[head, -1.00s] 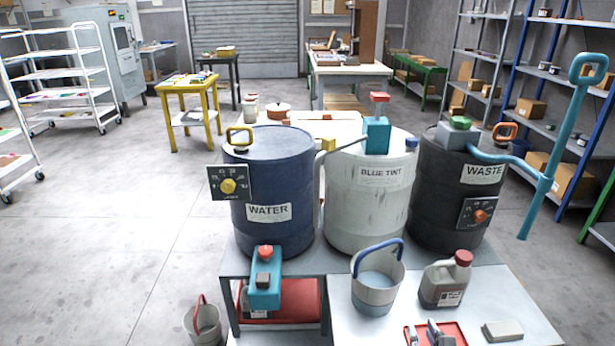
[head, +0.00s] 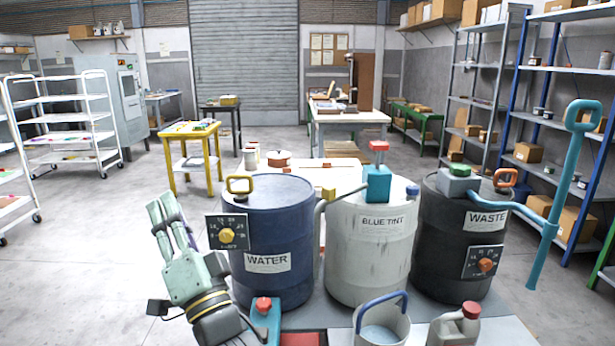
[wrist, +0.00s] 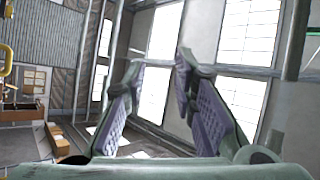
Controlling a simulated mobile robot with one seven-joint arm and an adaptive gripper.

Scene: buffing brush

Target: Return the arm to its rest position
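My gripper (head: 163,205) is raised in the left part of the head view, left of the blue WATER drum (head: 272,232). Its fingers point up and a little left. In the wrist view my gripper (wrist: 158,70) shows two fingers with purple pads, a clear gap between them and nothing held. Behind them are the wall and bright windows. The rest of my arm is mostly cut off by the lower edge of the head view.
The white BLUE TINT drum (head: 371,245) and black WASTE drum (head: 455,240) stand right of the WATER drum. A bucket with a blue handle (head: 381,325) and a jug with a red cap (head: 455,328) are in front. A yellow table (head: 190,130) stands behind my gripper.

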